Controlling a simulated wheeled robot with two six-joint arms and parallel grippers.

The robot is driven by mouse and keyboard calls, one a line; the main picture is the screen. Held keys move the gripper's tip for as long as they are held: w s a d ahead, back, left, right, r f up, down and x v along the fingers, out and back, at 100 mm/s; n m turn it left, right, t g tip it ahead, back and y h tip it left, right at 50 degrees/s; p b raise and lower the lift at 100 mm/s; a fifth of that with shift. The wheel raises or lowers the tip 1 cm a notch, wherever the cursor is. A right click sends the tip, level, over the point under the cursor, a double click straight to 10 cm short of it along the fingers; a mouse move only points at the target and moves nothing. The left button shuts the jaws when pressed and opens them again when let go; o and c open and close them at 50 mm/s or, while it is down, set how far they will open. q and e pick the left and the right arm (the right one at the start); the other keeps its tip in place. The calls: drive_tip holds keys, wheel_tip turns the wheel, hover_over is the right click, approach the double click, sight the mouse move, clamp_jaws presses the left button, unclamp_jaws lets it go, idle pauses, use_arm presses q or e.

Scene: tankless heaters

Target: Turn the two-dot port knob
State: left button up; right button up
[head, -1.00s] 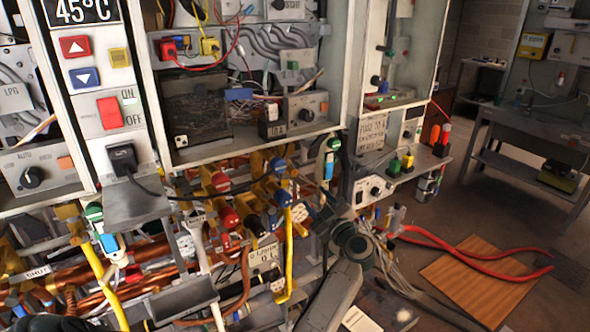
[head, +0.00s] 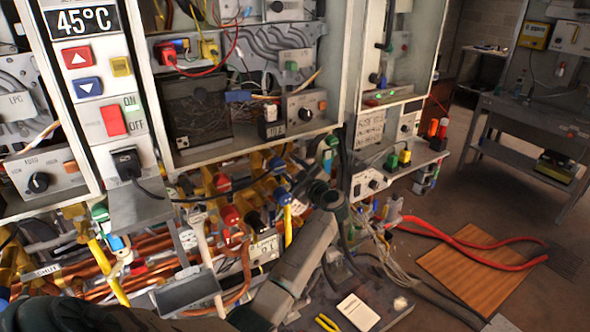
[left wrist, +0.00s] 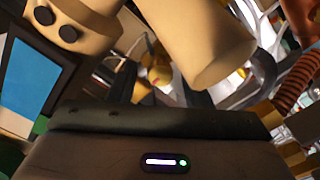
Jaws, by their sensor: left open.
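In the left wrist view a tan round part with two dark dots (left wrist: 55,22) shows at the top left, cut by the frame edge. A large tan cylinder (left wrist: 200,45) is beside it, close to the camera. In the head view my left gripper (head: 292,176) is among the brass valves at the lower middle, near a blue knob (head: 280,193). It is open, and I see nothing held in it. Its fingertips are hard to make out, and I cannot tell whether it touches a knob. The dots are too small to read in the head view. My right gripper is out of view.
A red knob (head: 229,215) and several pipes crowd the valve area. A grey shelf (head: 140,208) juts out at the left, with a tray (head: 187,293) below it. Red hoses (head: 480,255) lie on a wooden mat (head: 460,283) at the right. The floor there is mostly open.

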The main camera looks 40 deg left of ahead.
use_arm(q)
drive_tip(key=shift+c, duration=0.3)
clamp_jaws()
drive_tip(key=shift+n, duration=0.3)
drive_tip(key=n, duration=0.2)
drive_tip(key=shift+f+n+b, duration=0.1)
drive_tip(key=shift+n+b, duration=0.85)
drive_tip(key=shift+n, duration=1.15)
drive_tip(key=shift+o, duration=0.3)
unclamp_jaws()
